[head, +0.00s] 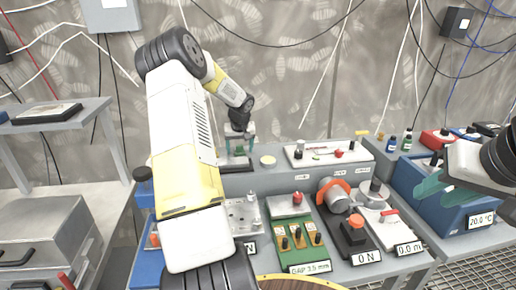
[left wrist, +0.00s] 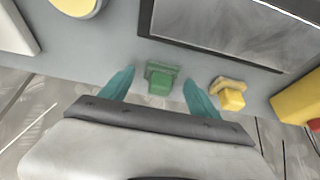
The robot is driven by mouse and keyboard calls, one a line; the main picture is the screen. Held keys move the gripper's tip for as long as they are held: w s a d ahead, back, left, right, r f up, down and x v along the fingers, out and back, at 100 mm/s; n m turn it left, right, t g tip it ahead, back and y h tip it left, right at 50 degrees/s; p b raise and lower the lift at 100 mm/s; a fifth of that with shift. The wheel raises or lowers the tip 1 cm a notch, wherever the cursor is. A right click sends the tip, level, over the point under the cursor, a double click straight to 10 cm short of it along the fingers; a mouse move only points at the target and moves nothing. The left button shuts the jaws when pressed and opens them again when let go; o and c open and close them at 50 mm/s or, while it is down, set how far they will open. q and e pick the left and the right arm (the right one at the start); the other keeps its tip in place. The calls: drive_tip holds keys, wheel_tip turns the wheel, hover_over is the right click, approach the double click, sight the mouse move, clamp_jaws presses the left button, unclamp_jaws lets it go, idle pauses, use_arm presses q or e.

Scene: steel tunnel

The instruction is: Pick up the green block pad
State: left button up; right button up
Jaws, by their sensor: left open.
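The green block pad (left wrist: 160,78) lies on the grey bench top in the left wrist view, a small green block on a flat base. It also shows in the head view (head: 239,150), partly hidden by my left gripper. My left gripper (head: 239,131) is above it at the back of the bench, open and empty. In the left wrist view, its teal fingers (left wrist: 159,88) stand apart, one to each side of the pad, with gaps between. My right gripper (head: 443,189) is at the right of the head view, its teal fingers apart and seemingly empty, near the blue box.
A yellow block (left wrist: 232,96) stands close beside the green pad. A dark-framed panel (left wrist: 225,32) lies just beyond it, and a pale yellow disc (head: 268,160) is to its right in the head view. A white tray (head: 325,153) and bottles (head: 391,145) stand further right.

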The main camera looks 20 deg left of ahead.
sight(240, 145)
use_arm(q)
drive_tip(key=c, duration=1.4)
drive_tip(key=shift+r, duration=0.15)
drive_tip(key=shift+r, duration=0.55)
wheel_tip(240, 145, up, 2)
drive_tip(key=shift+r, duration=0.15)
drive_tip(key=s+d, duration=0.2)
drive_tip(key=s, duration=0.2)
drive_tip(key=s+d+r, duration=0.1)
drive_tip(key=s+d, duration=0.2)
drive_tip(key=s, duration=0.2)
drive_tip(key=s+d, duration=0.3)
drive_tip(key=s, duration=0.1)
drive_tip(key=shift+s+d+r, duration=0.2)
drive_tip(key=shift+s, duration=0.15)
